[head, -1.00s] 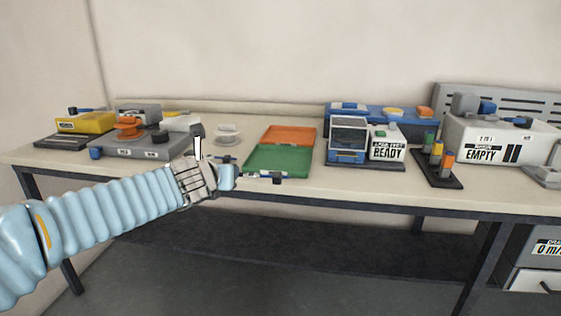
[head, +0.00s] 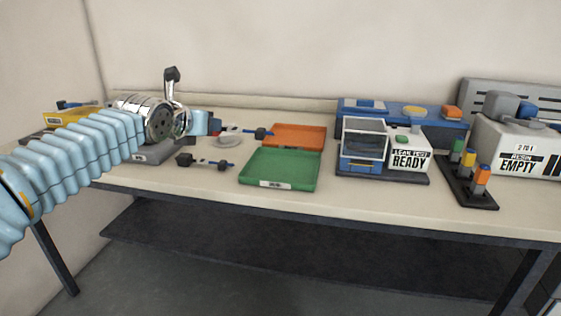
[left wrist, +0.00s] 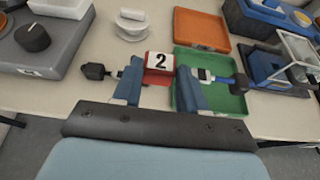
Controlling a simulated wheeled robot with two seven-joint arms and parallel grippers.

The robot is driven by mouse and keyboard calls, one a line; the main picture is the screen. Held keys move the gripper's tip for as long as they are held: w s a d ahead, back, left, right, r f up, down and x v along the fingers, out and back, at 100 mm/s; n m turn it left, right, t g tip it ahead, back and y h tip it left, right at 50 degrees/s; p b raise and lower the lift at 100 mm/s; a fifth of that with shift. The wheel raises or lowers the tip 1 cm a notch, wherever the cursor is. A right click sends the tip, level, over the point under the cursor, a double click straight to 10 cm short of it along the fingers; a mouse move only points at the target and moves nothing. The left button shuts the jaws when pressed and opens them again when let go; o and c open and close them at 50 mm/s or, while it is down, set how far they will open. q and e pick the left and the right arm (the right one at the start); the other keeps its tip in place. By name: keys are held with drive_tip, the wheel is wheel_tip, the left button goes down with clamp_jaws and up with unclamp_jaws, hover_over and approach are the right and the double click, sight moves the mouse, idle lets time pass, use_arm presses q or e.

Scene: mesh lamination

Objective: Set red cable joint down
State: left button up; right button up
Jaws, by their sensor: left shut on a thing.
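In that view a black plug (left wrist: 93,71) sticks out left of the fingers and a blue connector (left wrist: 240,80) out to the right. In the head view only a sliver of red shows, with a cable end (head: 262,133) to its right. The gripper appears raised above the bench. Another cable piece (head: 205,162) lies on the bench below it. My right gripper is out of view.
A green tray (head: 280,168) and an orange tray (head: 300,135) lie right of the gripper. A white spool (head: 228,141) sits behind the cables. The leak test unit (head: 408,160) stands farther right. Bare bench (head: 215,182) runs along the front.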

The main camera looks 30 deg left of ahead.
use_arm(q)
drive_tip(key=w+d+f+b, duration=0.1)
drive_tip(key=w+d+f, duration=0.1)
drive_tip(key=w+f, duration=0.1)
drive_tip(key=w+d+f+b, duration=0.1)
drive_tip(key=w+d+f, duration=0.1)
drive_tip(key=w+f, duration=0.1)
drive_tip(key=w+d+f+b, duration=0.1)
drive_tip(key=w+d+f, duration=0.1)
drive_tip(key=w, duration=0.2)
drive_tip(key=shift+w+d+f, duration=0.25)
drive_tip(key=shift+w+f, duration=0.05)
drive_tip(key=shift+f, duration=0.1)
drive_tip(key=shift+w+d+f, duration=0.1)
drive_tip(key=shift+w+f, duration=0.05)
drive_tip(key=shift+w, duration=0.05)
drive_tip(key=f+b, duration=0.3)
drive_tip(key=f, duration=0.1)
drive_tip(key=shift+w+d, duration=0.25)
drive_tip(key=shift+w, duration=0.1)
drive_tip(key=shift+r, duration=0.1)
drive_tip(key=o, duration=0.8)
